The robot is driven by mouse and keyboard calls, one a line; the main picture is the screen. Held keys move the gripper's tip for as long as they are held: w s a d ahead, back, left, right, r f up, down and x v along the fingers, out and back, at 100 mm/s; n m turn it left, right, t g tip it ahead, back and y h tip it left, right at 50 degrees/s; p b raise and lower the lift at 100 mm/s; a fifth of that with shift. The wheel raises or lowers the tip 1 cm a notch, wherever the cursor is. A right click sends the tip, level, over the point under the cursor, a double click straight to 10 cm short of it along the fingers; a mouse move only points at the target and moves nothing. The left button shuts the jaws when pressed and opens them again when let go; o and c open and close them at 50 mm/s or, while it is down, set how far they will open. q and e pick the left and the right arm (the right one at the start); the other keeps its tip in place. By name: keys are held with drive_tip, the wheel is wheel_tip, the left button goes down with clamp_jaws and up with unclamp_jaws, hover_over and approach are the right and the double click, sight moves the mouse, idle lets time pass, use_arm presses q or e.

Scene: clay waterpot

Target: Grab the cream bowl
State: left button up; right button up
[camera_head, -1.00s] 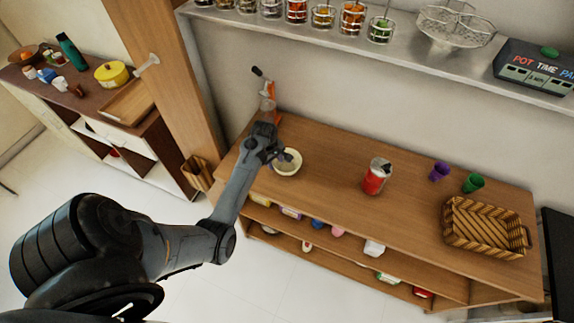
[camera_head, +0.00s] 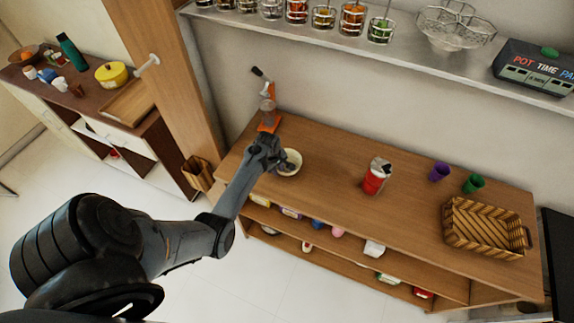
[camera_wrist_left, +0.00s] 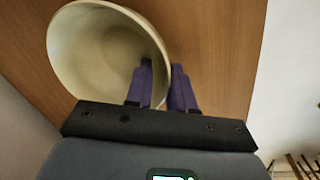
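The cream bowl (camera_head: 291,161) stands on the left part of the wooden counter. My left gripper (camera_head: 278,162) is at the bowl's left side in the head view, and the wrist hides part of the bowl. In the left wrist view the bowl (camera_wrist_left: 92,50) fills the upper left. The two purple fingers of the left gripper (camera_wrist_left: 161,84) straddle its wall, one inside and one outside. They are close together, shut on the rim. I cannot tell whether the bowl is clear of the counter. My right gripper is not in view.
A red and silver can (camera_head: 377,176), a purple cup (camera_head: 439,172), a green cup (camera_head: 473,183) and a woven basket (camera_head: 484,227) stand to the right. The counter (camera_head: 330,175) is clear between bowl and can.

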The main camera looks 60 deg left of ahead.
use_arm(q)
clamp_jaws()
